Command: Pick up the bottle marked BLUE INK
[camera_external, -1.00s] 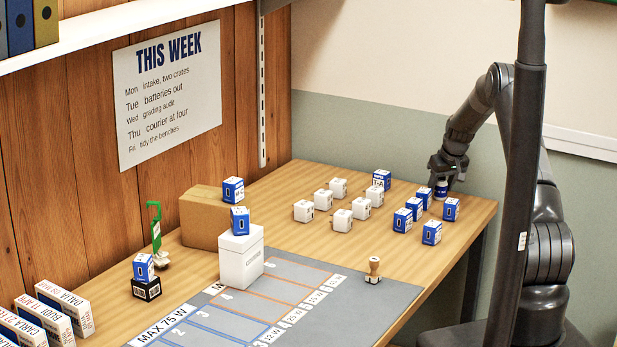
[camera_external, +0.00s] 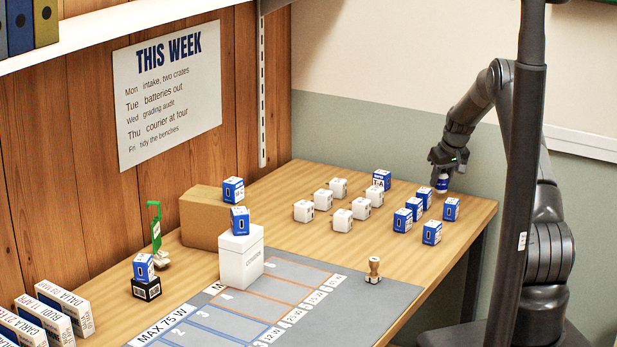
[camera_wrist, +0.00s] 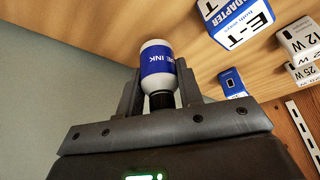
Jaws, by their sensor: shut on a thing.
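The bottle marked BLUE INK (camera_wrist: 156,62) is white with a blue label and a dark cap; in the wrist view it sits between the two fingers, its label upside down. In the external view the bottle (camera_external: 442,184) hangs below my gripper (camera_external: 447,166), over the far right end of the table. My gripper (camera_wrist: 159,88) is shut on the bottle near its cap end. Part of the label is turned out of sight.
Several blue-and-white boxes (camera_external: 432,232) stand close to the left and front of the bottle. Several white cubes (camera_external: 342,220) stand further left. The table's right edge (camera_external: 480,232) is close.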

